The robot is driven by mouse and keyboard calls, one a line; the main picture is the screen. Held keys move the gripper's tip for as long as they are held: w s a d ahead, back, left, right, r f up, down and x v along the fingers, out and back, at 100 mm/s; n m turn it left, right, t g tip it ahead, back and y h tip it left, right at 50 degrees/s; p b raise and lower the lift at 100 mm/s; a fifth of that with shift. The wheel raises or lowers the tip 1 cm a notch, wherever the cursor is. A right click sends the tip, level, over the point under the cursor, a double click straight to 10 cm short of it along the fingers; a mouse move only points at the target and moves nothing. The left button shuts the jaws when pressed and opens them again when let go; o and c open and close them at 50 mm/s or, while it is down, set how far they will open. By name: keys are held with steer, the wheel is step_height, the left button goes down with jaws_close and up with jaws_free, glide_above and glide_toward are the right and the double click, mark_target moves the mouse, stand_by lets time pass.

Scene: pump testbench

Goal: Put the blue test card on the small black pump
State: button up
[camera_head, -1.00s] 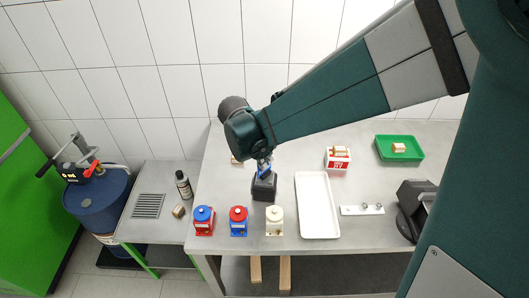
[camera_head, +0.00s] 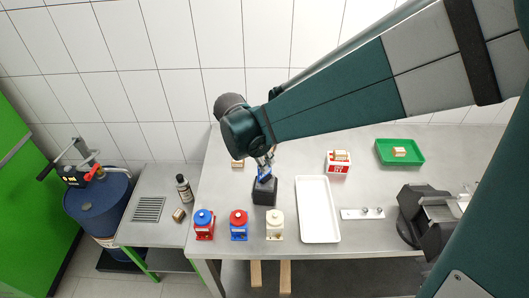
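A small blue piece (camera_head: 264,174), seemingly the blue test card, shows at the top of a small black block-shaped unit (camera_head: 264,192), which may be the small black pump. The unit stands on the grey bench behind the row of coloured pumps. My gripper (camera_head: 265,162) points down right above the blue piece. The fingers are tiny here, and I cannot tell whether they touch or grip it. I also cannot tell whether the blue piece rests on the black unit.
Beyond are a red-white box (camera_head: 338,167), a green tray (camera_head: 383,158) and a black device (camera_head: 424,212).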

steer(key=v, duration=0.9)
steer(key=shift+r, duration=0.1)
stand_by(0.7)
steer(key=s+d+r+m+t+y, duration=0.1)
steer(key=s+d+r+m+t, duration=0.1)
steer(key=s+d+m, duration=0.7)
steer(key=s+d+r+m+t+y, duration=0.2)
steer(key=s+d+m, duration=0.7)
steer(key=d+m, duration=0.7)
steer(key=shift+r+m, duration=0.2)
steer(key=shift+m, duration=0.8)
steer(key=shift+s+f, duration=0.1)
steer(key=shift+f, duration=0.05)
step_height(320, 180, down, 7)
steer(key=b, duration=0.7)
